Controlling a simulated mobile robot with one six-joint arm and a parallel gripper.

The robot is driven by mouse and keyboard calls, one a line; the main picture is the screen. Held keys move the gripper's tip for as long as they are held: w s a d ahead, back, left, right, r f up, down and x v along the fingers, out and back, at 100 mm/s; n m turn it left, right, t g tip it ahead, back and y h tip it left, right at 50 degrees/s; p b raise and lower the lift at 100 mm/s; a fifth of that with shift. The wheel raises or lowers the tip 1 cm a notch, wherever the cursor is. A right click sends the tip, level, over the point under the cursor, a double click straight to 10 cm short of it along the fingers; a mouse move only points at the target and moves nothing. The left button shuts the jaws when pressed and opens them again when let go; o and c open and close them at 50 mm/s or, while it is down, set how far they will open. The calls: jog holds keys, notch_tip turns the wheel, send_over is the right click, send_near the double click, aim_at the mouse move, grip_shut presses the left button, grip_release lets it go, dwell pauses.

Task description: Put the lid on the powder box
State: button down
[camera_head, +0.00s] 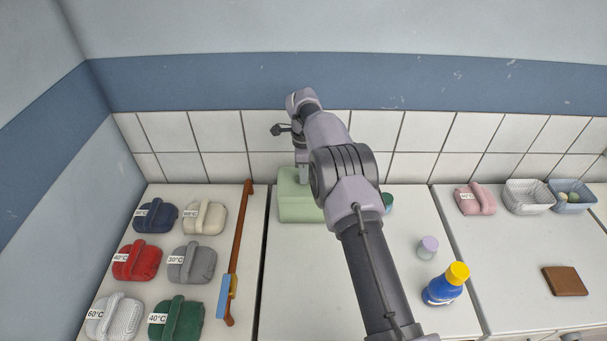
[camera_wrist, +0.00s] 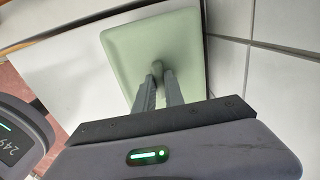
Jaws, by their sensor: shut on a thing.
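The pale green powder box (camera_head: 300,212) stands at the back of the middle white top, near the tiled wall. Its pale green lid (camera_head: 287,183) is over the box in the head view. I cannot tell whether it is fully seated or slightly above. In the wrist view the lid (camera_wrist: 125,50) fills the space ahead of the fingers and hides the box. My gripper (camera_wrist: 159,84) is shut on the lid's small knob (camera_wrist: 157,68). In the head view my gripper (camera_head: 303,174) points down at the lid, and my arm covers the box's right side.
A blue bottle with a yellow cap (camera_head: 445,285) and a small lilac-topped jar (camera_head: 428,247) stand to the right. Baskets (camera_head: 528,197) stand far right. The top's front left is clear.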

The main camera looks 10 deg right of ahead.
jog(key=shift+f, duration=0.2)
jog(key=shift+f+b, duration=0.2)
jog(key=shift+b, duration=0.2)
jog(key=shift+f, duration=0.2)
dwell(0.4)
jog(key=shift+f+b, duration=0.15)
jog(key=shift+b, duration=0.2)
jog(key=c, duration=0.9)
grip_release()
jog(key=shift+o, duration=0.2)
